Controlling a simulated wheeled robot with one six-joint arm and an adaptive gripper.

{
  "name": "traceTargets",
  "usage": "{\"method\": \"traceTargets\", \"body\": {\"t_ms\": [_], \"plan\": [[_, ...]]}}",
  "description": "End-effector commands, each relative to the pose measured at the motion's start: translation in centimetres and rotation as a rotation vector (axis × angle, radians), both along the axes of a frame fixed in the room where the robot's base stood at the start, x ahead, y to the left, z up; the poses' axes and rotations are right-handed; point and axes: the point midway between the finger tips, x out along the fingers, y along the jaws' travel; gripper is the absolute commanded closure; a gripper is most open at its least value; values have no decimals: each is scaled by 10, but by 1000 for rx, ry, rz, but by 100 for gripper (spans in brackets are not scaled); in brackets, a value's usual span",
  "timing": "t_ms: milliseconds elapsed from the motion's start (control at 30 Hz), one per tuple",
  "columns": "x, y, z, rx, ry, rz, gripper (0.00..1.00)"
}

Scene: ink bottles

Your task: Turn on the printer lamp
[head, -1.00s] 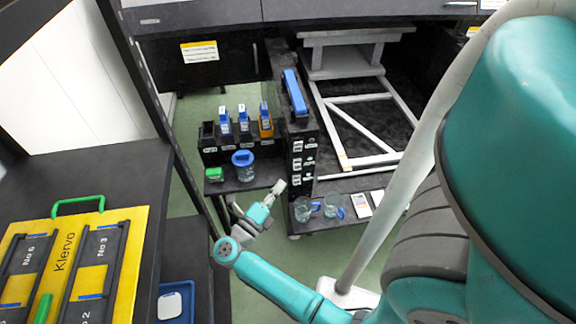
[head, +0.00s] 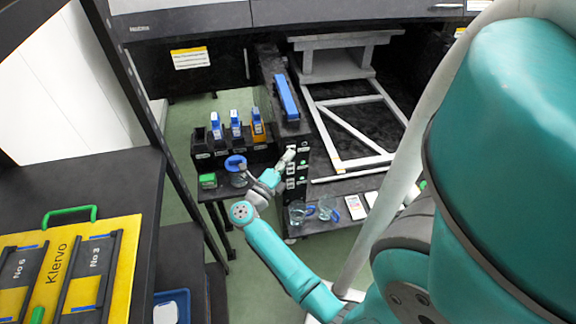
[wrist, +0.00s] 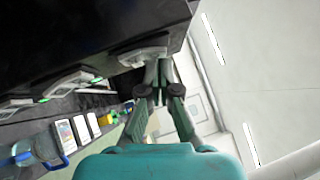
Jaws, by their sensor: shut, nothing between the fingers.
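The black cabinet (head: 293,125) has a column of small white-labelled switches (head: 291,170) on its narrow side. Which one belongs to the printer lamp cannot be read. My gripper (head: 287,157) is shut and empty at the upper part of this column. In the wrist view, my gripper's fingertips (wrist: 158,72) are together, close to or against the nearest pale switch plate (wrist: 141,54). The fingers partly cover it, so contact is unclear. Two more plates, the middle one (wrist: 68,86) and the far one (wrist: 12,109), show small green lights.
Several ink bottles (head: 236,124) stand in a black rack left of the cabinet. A blue-lidded jar (head: 237,170) and a green block (head: 208,181) sit on the shelf before it. Glass mugs (head: 327,209) stand on the low shelf. A yellow tray (head: 120,258) lies at left.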

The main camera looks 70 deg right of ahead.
Motion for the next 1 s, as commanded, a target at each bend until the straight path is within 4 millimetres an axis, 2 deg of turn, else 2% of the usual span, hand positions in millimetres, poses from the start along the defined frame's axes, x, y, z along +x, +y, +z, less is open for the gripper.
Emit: {"method": "traceTargets", "body": {"t_ms": [467,733,867,1000], "plan": [[4,-7,5,-1,-2,-2,100],[4,-4,3,-1,-1,0,100],[8,6,1,0,1,2,100],[14,28,-4,0,1,5,100]]}}
